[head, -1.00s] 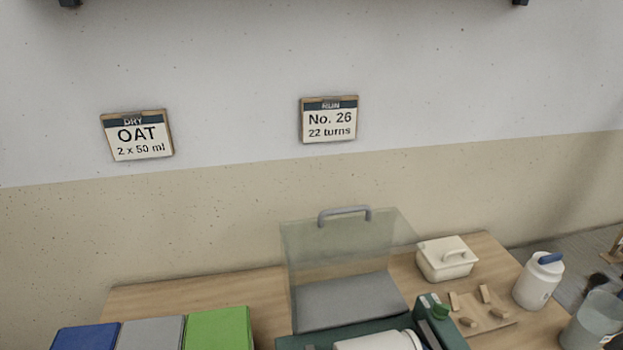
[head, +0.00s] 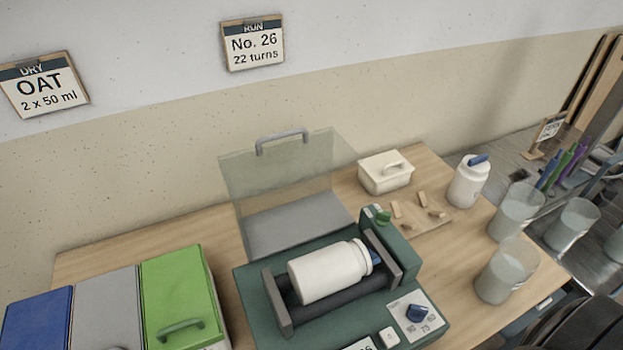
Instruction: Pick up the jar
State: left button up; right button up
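A white jar (head: 328,273) lies on its side on the dark rollers of a green machine (head: 252,288). Its neck and a blue part point right, toward the machine's end plate. A second white jar (head: 467,184) with a blue part on its lid stands upright at the table's back right. The task's words do not tell which jar is meant. Neither of my grippers shows in the head view.
The machine's clear cover (head: 285,185) with a grey handle stands raised. Blue, grey and green (head: 176,285) lidded boxes are at the left. A cream lidded box (head: 385,172) and a wooden board (head: 425,236) with pegs are behind right. Several translucent buckets (head: 505,272) stand at the right.

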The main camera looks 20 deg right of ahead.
aim_at(314, 276)
jog(key=k+j+z, duration=0.15)
jog(key=z, duration=0.85)
jog(key=k+l+z, duration=0.5)
jog(key=k+z, duration=0.15)
jog(key=k, duration=0.15)
